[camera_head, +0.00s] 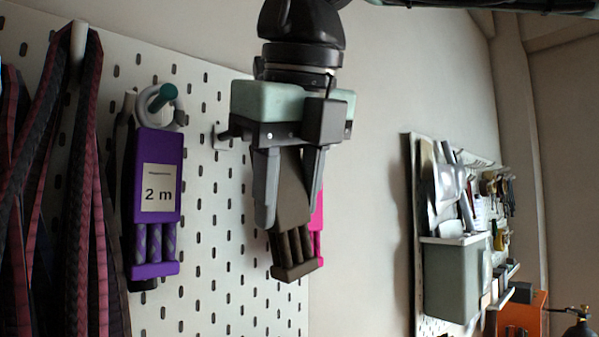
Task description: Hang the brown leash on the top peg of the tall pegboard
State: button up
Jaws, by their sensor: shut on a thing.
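My gripper (286,210) points down in the upper middle, shut on the brown leash (294,250). The leash hangs between the fingers, with short cords and a bar at its lower end; its upper part is hidden by the gripper. Behind it is a large white pegboard (210,220) with slotted holes. A pink thing (317,225) shows partly behind the brown leash. I cannot tell which peg is the top one, or how far the leash is from the board.
A purple leash labelled "2 m" (157,195) hangs by a ring on a green-tipped peg (163,97). Dark red and black braided straps (88,200) hang from a white peg (79,40) at far left. A second board with a grey bin (450,285) is at right.

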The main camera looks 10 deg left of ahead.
jog(key=w+a+p, duration=0.1)
jog(key=p, duration=0.1)
jog(key=w+a+p, duration=0.2)
jog(key=shift+w+a, duration=0.1)
jog(key=shift+a, duration=0.15)
